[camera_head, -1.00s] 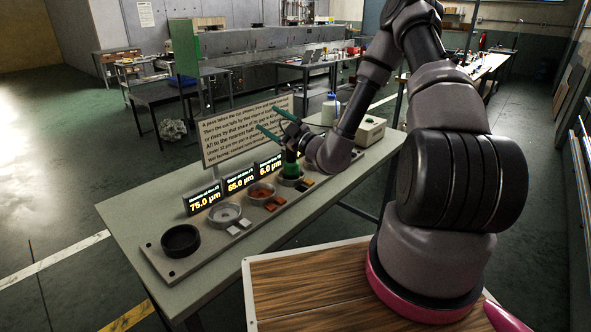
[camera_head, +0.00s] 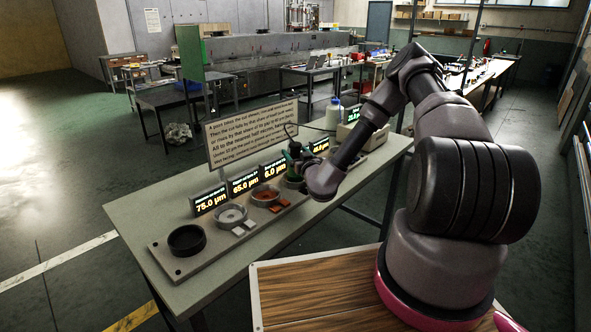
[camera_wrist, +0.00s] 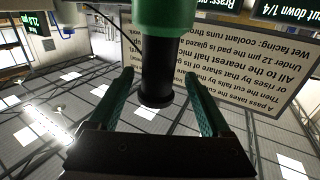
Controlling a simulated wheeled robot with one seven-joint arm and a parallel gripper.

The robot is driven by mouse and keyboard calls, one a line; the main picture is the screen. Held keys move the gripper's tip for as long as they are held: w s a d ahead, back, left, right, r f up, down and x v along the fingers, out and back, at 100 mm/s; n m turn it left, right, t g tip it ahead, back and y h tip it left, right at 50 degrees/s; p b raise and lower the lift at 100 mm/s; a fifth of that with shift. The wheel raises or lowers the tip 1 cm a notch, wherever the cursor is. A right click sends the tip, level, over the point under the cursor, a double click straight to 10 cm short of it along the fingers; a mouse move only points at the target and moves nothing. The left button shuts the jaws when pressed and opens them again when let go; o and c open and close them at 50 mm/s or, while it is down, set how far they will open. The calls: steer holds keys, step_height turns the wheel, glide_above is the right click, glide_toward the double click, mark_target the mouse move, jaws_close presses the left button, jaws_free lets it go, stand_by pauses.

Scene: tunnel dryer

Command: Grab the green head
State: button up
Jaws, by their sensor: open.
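The green head (camera_head: 294,182) stands in the row on the long grey plate (camera_head: 168,268), right of the orange-filled dish (camera_head: 265,195). In the wrist view the green head (camera_wrist: 172,16) shows at the top edge, with a black cylindrical stem (camera_wrist: 157,72) joined to it. My gripper (camera_head: 293,153) is at the green head and partly hides it in the head view. In the wrist view my gripper (camera_wrist: 164,77) is open, its green fingers on either side of the black stem. Gaps show on both sides, so the fingers look apart from it.
A black ring (camera_head: 186,240) and a pale dish (camera_head: 230,215) sit further left on the plate. Lit number displays (camera_head: 210,199) and a text board (camera_head: 252,133) stand close behind. The table's front strip is clear.

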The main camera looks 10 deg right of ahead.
steer(key=w, duration=0.4)
steer(key=shift+w+a+r, duration=0.15)
steer(key=shift+w+r, duration=0.05)
jaws_close()
steer(key=shift+r, duration=0.1)
stand_by(1.1)
